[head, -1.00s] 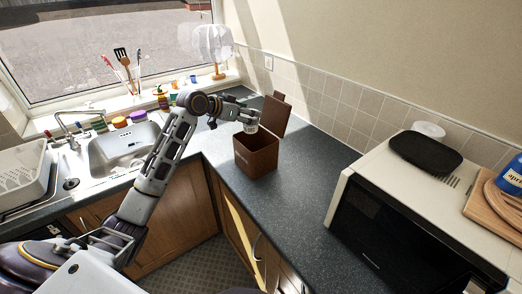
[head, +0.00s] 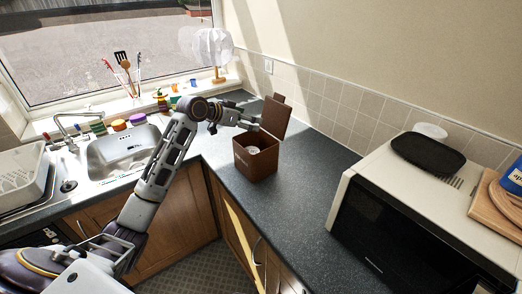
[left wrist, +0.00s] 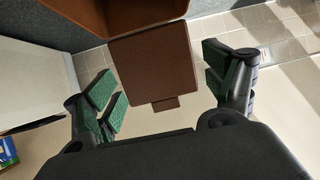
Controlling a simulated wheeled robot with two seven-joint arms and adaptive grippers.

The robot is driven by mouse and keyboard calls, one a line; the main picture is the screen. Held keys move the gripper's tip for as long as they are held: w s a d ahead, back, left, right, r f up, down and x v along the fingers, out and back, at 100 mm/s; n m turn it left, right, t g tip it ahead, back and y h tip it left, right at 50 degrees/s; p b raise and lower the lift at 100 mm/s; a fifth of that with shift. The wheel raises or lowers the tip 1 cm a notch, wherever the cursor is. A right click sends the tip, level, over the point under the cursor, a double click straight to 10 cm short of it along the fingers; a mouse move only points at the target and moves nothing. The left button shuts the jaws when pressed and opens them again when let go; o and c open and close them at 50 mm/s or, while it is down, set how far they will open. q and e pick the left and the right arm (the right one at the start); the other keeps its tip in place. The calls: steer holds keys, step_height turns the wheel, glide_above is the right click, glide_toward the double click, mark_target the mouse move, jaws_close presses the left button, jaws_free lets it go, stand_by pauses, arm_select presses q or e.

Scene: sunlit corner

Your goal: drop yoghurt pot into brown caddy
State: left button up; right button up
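The brown caddy (head: 256,165) stands on the dark worktop with its lid (head: 276,116) raised at the back. The white yoghurt pot (head: 253,150) shows inside the caddy's opening, below the rim; its lower part is hidden. My left gripper (head: 254,123) is above the caddy's back left, close to the raised lid. In the left wrist view its green-padded fingers (left wrist: 160,88) are wide apart and empty, with the lid between them in the picture. Part of the caddy's body (left wrist: 75,18) shows at the top there. My right gripper is out of view.
A microwave (head: 400,220) with a black tray (head: 427,153) on top stands to the right. The sink (head: 125,150) and dish rack (head: 22,178) lie to the left. A white-shaded lamp (head: 213,50) stands behind on the sill. The worktop in front of the microwave is clear.

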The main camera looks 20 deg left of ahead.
arm_select(q)
steer(key=v, duration=1.2)
stand_by(0.5)
stand_by(0.5)
steer(key=shift+s+f, duration=0.1)
steer(key=shift+s, duration=0.05)
stand_by(0.3)
